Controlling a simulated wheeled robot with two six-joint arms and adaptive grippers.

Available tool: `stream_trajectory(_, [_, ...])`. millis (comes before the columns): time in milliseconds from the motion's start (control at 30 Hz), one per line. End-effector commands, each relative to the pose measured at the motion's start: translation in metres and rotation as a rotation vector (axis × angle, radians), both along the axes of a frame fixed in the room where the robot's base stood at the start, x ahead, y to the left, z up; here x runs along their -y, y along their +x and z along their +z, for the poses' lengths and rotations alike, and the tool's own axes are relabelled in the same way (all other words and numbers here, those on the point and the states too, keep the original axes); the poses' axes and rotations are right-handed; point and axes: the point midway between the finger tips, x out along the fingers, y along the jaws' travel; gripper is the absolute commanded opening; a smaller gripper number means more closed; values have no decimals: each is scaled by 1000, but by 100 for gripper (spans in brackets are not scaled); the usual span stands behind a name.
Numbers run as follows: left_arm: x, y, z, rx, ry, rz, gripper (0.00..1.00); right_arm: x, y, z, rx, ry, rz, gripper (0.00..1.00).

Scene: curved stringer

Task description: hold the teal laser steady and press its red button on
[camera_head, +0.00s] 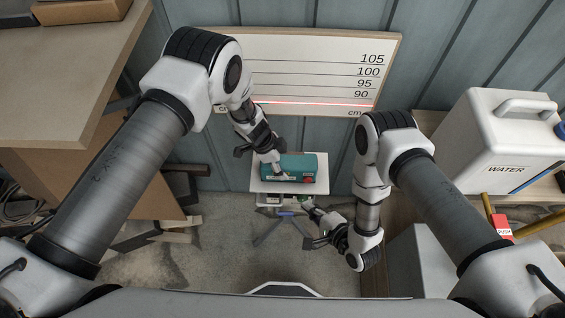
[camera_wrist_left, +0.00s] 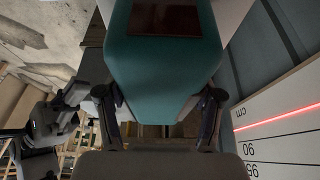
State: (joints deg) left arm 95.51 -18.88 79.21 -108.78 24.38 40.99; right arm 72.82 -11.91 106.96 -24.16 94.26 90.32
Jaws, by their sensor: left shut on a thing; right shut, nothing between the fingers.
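The teal laser (camera_head: 298,164) sits on a small white platform (camera_head: 262,184) in front of the wall. My left gripper (camera_head: 272,164) is shut on its left end in the head view. In the left wrist view the teal body (camera_wrist_left: 160,70) lies between the two fingers (camera_wrist_left: 163,108). A small red spot (camera_head: 307,179) shows on the laser's near side; I cannot tell for sure that it is the button. My right gripper (camera_head: 308,208) is shut and empty, below and in front of the platform, apart from the laser. It also shows in the left wrist view (camera_wrist_left: 75,95).
A white scale board (camera_head: 310,50) on the wall carries a bright red horizontal line (camera_head: 315,104) below the 90 mark. A wooden table (camera_head: 60,80) is at left. A white water container (camera_head: 500,140) stands at right. Tripod legs (camera_head: 268,232) stand under the platform.

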Motion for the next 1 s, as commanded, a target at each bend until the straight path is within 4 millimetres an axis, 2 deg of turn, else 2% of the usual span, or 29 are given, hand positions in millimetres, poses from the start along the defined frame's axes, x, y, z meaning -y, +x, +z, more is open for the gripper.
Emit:
stream_trajectory(233, [0, 1, 1, 1, 0, 0, 0, 0, -4, 0, 1, -1, 0, 0])
stream_trajectory(267, [0, 1, 1, 1, 0, 0, 70, 0, -4, 0, 1, -1, 0, 0])
stream_trajectory(333, [0, 1, 1, 1, 0, 0, 94, 0, -4, 0, 1, -1, 0, 0])
stream_trajectory(600, [0, 0, 0, 0, 0, 0, 95, 0, -4, 0, 1, -1, 0, 0])
stream_trajectory(633, [0, 0, 0, 0, 0, 0, 100, 0, -4, 0, 1, -1, 0, 0])
stream_trajectory(1000, [0, 0, 0, 0, 0, 0, 100, 0, -4, 0, 1, -1, 0, 0])
